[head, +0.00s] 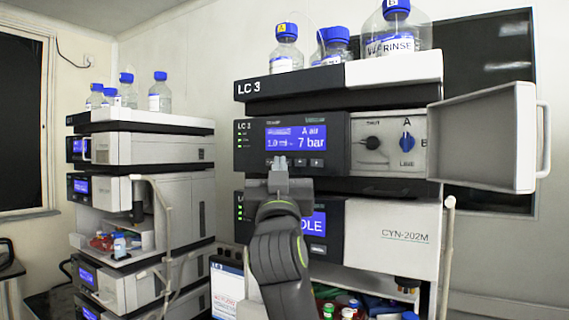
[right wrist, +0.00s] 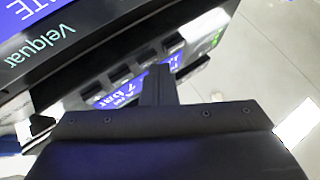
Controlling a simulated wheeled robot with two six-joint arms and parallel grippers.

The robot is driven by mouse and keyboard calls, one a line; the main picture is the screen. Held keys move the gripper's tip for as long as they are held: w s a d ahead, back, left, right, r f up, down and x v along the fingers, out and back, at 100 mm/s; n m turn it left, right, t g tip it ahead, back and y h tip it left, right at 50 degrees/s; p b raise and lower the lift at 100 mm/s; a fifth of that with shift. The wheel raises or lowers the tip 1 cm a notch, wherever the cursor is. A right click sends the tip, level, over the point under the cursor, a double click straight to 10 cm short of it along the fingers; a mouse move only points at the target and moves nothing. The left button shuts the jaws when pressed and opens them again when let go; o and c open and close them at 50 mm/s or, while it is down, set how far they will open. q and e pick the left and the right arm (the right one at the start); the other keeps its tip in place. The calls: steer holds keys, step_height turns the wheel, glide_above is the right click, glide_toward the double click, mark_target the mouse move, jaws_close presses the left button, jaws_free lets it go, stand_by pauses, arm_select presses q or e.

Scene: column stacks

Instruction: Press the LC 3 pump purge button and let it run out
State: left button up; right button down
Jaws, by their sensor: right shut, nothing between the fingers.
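The LC 3 pump module (head: 240,160) has a lit blue display (head: 296,138) reading "A air" and "7 bar". A row of small buttons (head: 317,162) sits under the display. My right gripper (head: 280,163) is shut and empty, its tips up at the left part of this row and covering some of it. I cannot tell whether the tips touch a button. In the right wrist view the shut fingers (right wrist: 158,85) point at the module front, near a row of dark buttons (right wrist: 134,72). My left gripper is not in view.
The pump's door (head: 490,135) stands open to the right, baring two knobs, one black (head: 372,143) and one blue (head: 407,141). Blue-capped bottles (head: 286,48) stand on top. Below is module CYN-202M (head: 395,240). Another stack (head: 140,150) stands at the left.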

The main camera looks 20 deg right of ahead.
steer(key=shift+s+a, duration=0.45)
steer(key=shift+a, duration=0.15)
steer(key=s+a, duration=0.1)
steer(key=a, duration=0.1)
steer(key=s+a+b, duration=0.1)
steer(key=s+a, duration=0.1)
stand_by(0.3)
steer(key=shift+d+f, duration=0.1)
steer(key=shift+f, duration=0.05)
stand_by(0.6)
